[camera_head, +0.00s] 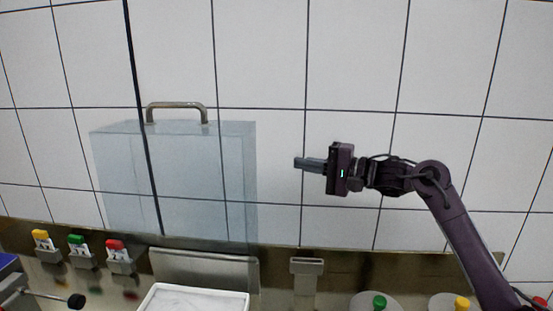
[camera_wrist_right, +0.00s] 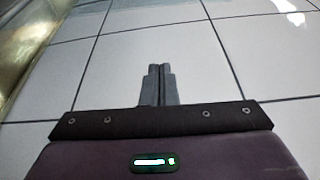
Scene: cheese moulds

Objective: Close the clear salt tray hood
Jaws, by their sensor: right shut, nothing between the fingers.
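The clear hood (camera_head: 190,175) stands raised against the tiled wall in the head view, with a metal handle (camera_head: 176,105) along its top edge. The white salt tray (camera_head: 195,300) sits below it at the bottom edge, partly cut off. My right gripper (camera_head: 297,163) is shut and empty, to the right of the hood and apart from it, pointing left. In the right wrist view its two fingers (camera_wrist_right: 160,72) are together with nothing between them. My left gripper is not in view.
A metal bracket (camera_head: 306,266) is on the rail right of the hood. Green and yellow knobbed lids (camera_head: 378,302) stand at the lower right. The space before the wall between hood and gripper is clear.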

